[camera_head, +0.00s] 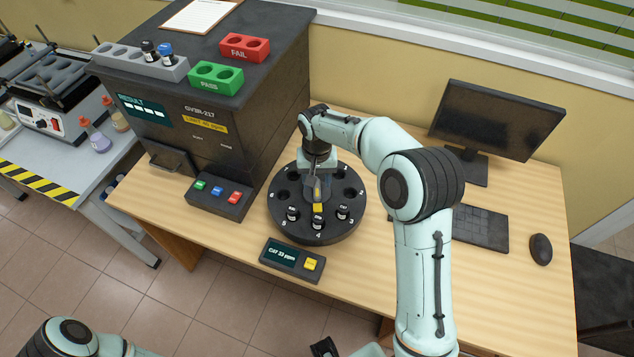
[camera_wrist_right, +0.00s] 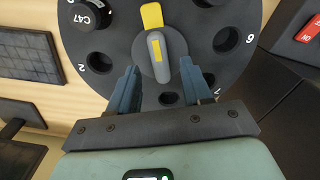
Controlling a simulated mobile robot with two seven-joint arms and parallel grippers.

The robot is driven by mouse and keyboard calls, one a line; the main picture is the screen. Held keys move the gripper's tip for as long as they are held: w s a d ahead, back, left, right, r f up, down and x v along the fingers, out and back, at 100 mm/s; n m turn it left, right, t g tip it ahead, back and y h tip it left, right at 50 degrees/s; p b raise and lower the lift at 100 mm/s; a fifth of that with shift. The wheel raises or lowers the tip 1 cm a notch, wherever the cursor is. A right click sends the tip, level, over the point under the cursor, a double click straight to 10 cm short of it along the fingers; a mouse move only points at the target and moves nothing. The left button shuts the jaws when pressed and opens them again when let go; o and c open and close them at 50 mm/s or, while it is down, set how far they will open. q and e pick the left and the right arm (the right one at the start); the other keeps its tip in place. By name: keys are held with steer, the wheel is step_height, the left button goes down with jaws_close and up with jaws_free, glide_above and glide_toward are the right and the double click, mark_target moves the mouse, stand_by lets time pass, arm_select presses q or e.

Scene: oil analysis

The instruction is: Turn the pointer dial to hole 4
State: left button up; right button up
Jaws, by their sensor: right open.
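The black round dial plate (camera_head: 283,222) stands on the desk, with numbered holes around its rim. Its grey pointer knob (camera_wrist_right: 150,60) has a yellow stripe and a yellow tip (camera_head: 318,208). The tip faces the front of the plate, toward the vial at hole 4 (camera_head: 318,226). My right gripper (camera_wrist_right: 158,74) is open, one finger on each side of the knob's near end; contact is unclear. In the head view my right gripper (camera_head: 315,172) is over the plate.
A keyboard (camera_head: 478,228), mouse (camera_head: 541,249) and monitor (camera_head: 497,118) are at right. The desk's front right is clear.

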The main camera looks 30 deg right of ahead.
mark_target(317, 187)
step_height(317, 187, up, 11)
steer(key=p, duration=0.1)
steer(key=shift+f, duration=0.15)
stand_by(0.5)
